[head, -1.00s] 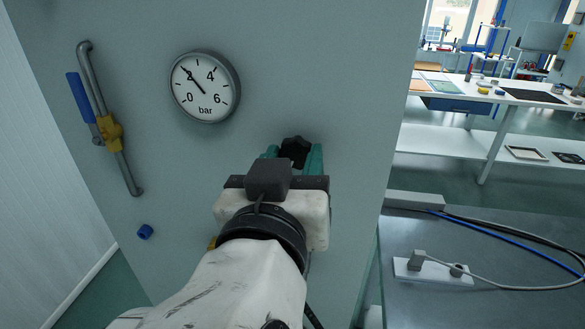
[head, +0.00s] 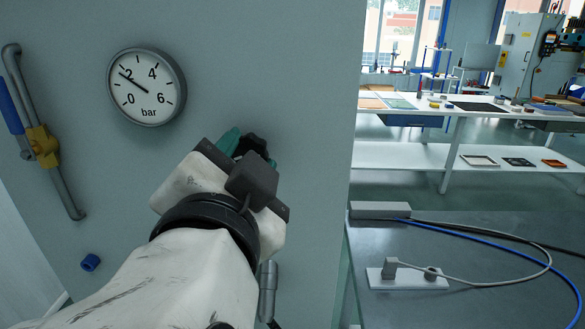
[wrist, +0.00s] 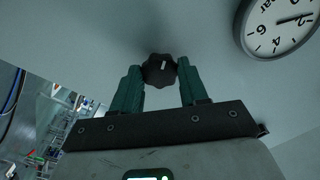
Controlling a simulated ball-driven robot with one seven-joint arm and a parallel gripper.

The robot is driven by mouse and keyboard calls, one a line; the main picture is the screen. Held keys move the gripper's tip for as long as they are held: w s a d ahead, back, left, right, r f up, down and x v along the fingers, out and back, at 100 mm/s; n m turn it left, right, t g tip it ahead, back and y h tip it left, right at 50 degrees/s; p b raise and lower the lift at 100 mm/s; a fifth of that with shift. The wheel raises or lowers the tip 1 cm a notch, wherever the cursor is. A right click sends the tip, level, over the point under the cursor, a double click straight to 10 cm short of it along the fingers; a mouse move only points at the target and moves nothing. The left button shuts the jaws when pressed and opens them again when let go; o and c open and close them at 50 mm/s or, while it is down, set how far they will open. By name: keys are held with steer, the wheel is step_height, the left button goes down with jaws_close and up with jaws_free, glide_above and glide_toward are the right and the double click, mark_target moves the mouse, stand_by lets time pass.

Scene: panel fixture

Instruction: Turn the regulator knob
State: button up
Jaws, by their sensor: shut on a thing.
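In the head view my gripper (head: 243,143) is tilted to the right. The round pressure gauge (head: 147,87) is above left of the knob, with its needle near the 2.
A grey pipe with a yellow valve (head: 42,143) and blue handle is at the panel's left. A small blue cap (head: 90,262) is low on the panel. A bench (head: 460,290) with cables and a white plate stands to the right; a white table (head: 450,110) is behind.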

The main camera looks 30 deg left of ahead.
steer(key=shift+a+f+m+b, duration=0.15)
steer(key=shift+m+b, duration=0.35)
steer(key=shift+m, duration=0.6)
steer(key=o, duration=1.1)
steer(key=shift+c, duration=0.2)
steer(key=shift+d, duration=0.2)
